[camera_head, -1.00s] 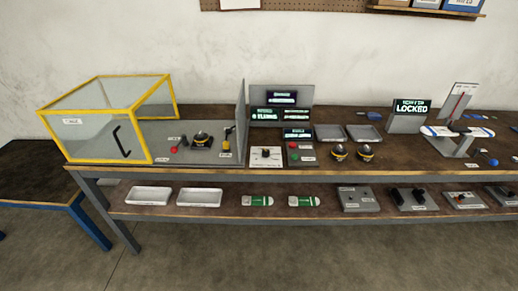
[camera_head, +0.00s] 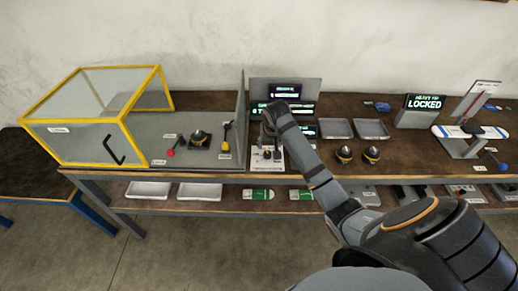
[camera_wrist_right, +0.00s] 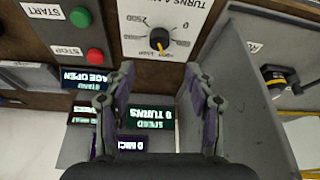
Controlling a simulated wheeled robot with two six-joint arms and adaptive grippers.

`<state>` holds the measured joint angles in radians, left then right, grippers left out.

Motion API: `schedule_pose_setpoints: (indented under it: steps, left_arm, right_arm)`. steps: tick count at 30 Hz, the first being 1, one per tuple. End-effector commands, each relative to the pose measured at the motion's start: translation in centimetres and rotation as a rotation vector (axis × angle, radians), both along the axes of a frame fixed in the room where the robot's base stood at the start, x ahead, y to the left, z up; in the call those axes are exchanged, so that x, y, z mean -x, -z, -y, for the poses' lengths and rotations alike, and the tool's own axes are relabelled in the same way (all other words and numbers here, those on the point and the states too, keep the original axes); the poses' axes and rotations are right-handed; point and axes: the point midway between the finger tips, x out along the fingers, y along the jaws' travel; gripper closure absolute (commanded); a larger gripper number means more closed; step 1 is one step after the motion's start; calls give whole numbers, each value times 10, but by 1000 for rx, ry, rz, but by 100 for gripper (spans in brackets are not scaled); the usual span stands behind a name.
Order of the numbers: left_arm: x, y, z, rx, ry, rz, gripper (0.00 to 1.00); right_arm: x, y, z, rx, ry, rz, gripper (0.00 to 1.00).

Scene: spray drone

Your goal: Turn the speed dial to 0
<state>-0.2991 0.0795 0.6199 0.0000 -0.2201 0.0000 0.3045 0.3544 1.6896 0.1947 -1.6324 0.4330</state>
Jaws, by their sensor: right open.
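The speed dial (camera_wrist_right: 158,38) is a black knob with a yellow pointer on a white plate marked with numbers. In the right wrist view the pointer points down and slightly right; the numbers are too small to read surely. In the head view the dial's white plate (camera_head: 267,164) is on the bench, partly hidden by my right arm. My right gripper (camera_wrist_right: 158,76) is open, with its fingers spread below the dial in the wrist view, apart from it and empty. It also shows above the plate in the head view (camera_head: 266,136). My left gripper is not in view.
A green START button (camera_wrist_right: 80,17) and red STOP button (camera_wrist_right: 95,55) are beside the dial. A grey upright panel (camera_wrist_right: 245,70) stands on its other side. Lit displays (camera_wrist_right: 148,122) are behind it; one reads "0 TURNS". A yellow-framed cage (camera_head: 95,115) is at left.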

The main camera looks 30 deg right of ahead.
Motion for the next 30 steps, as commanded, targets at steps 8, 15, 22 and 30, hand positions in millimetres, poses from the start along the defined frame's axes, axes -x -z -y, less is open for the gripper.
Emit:
schedule_pose_setpoints:
  steps: [8,15,22,30]
  left_arm:
    - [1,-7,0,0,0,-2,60]
    - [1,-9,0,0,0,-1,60]
    - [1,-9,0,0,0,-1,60]
    - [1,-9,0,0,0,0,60]
  right_arm:
    - [-15,41,6,-2,0,-5,45]
    - [-31,83,14,0,-1,-1,45]
    - [-36,97,16,1,-3,0,45]
    - [-36,97,16,1,-3,0,55]
